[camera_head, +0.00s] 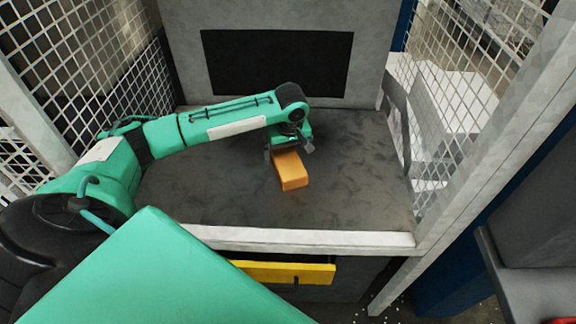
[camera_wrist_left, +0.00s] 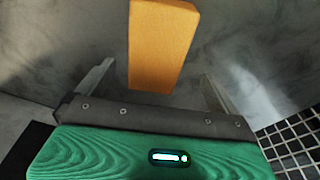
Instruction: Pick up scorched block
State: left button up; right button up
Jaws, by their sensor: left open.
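An orange block (camera_head: 291,171) lies on the dark grey press bed (camera_head: 235,195), near its middle. No clear scorch mark shows on its visible faces. My left gripper (camera_head: 289,150) is over the far end of the block, with its fingers on either side. In the left wrist view, the orange block (camera_wrist_left: 160,45) stands between the two open fingers (camera_wrist_left: 155,88), with a gap on each side. Whether the fingers reach down to the bed is hard to tell. My right gripper is not in view.
A grey back wall with a black opening (camera_head: 277,62) stands behind the bed. Wire mesh panels (camera_head: 85,50) close the left and right sides (camera_head: 450,120). A pale front rail (camera_head: 300,240) and a yellow bar (camera_head: 285,272) run along the near edge. The bed around the block is clear.

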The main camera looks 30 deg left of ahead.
aim_at(288, 162)
pick_arm(q)
jog(key=shift+f, duration=0.5)
jog(key=f, duration=0.3)
jog(key=f+p, duration=0.1)
jog(key=shift+w+a+f, duration=0.1)
jog(key=shift+w+f, duration=0.15)
jog(key=shift+w, duration=0.15)
jog(key=shift+f, duration=0.2)
jog(key=shift+c, duration=0.7)
jog(key=c, duration=0.9)
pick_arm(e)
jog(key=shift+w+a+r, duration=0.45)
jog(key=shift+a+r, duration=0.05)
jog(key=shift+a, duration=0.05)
